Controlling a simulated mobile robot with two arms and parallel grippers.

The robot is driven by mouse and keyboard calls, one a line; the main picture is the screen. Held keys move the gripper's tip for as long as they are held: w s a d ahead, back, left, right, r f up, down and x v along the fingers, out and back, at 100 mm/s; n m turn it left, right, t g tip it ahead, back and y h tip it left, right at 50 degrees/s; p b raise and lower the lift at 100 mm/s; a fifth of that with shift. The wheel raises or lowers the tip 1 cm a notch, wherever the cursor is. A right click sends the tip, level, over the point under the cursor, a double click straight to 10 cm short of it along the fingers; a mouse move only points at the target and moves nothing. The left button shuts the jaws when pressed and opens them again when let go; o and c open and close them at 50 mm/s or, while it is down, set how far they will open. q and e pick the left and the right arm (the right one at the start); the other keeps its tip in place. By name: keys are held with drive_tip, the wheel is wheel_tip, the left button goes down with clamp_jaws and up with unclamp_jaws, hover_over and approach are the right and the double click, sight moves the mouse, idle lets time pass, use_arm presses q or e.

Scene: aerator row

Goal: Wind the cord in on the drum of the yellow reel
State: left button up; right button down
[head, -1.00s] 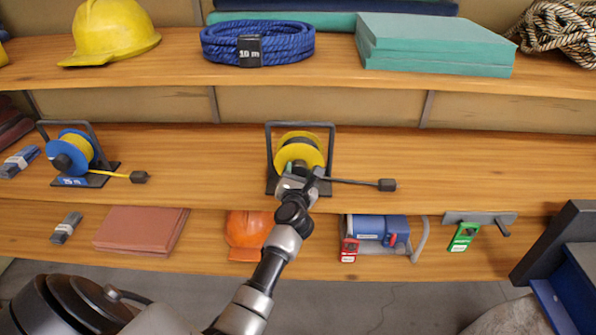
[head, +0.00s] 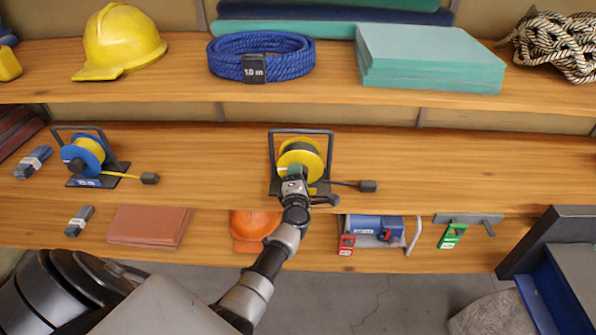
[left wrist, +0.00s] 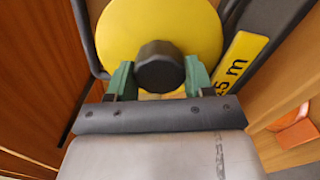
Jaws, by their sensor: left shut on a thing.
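The yellow reel (head: 300,156) stands in its dark frame on the middle shelf, and its yellow flange (left wrist: 150,22) fills the top of the left wrist view. A dark cord runs from it to the right and ends in a dark plug (head: 367,186) lying on the shelf. My left gripper (head: 295,172) is at the front of the reel. In the left wrist view its green fingers are on both sides of a round black knob (left wrist: 158,66) on the flange, shut on it. The head view shows no right gripper.
A blue reel (head: 82,154) with a yellow cord stands at the left on the same shelf. The shelf right of the plug is bare. Below are an orange helmet (head: 255,225) and a blue device (head: 375,226). A coiled blue rope (head: 262,58) lies above.

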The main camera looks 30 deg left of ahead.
use_arm(q)
drive_tip(key=m+p, duration=0.2)
drive_tip(key=m, duration=0.2)
drive_tip(key=shift+r+m+p, duration=0.15)
drive_tip(key=shift+m+p, duration=0.15)
drive_tip(key=shift+p, duration=0.05)
drive_tip(key=m+p, duration=0.2)
drive_tip(key=m, duration=0.2)
drive_tip(key=shift+d+m, duration=0.1)
drive_tip(key=shift+m, duration=0.2)
drive_tip(key=m+p, duration=0.2)
drive_tip(key=m, duration=0.2)
drive_tip(key=shift+r+m, duration=0.1)
drive_tip(key=shift+m, duration=0.2)
drive_tip(key=shift+d+m+p, duration=0.1)
drive_tip(key=shift+m+p, duration=0.5)
drive_tip(key=shift+m, duration=1.6)
drive_tip(key=o, duration=0.9)
drive_tip(key=shift+w, duration=0.1)
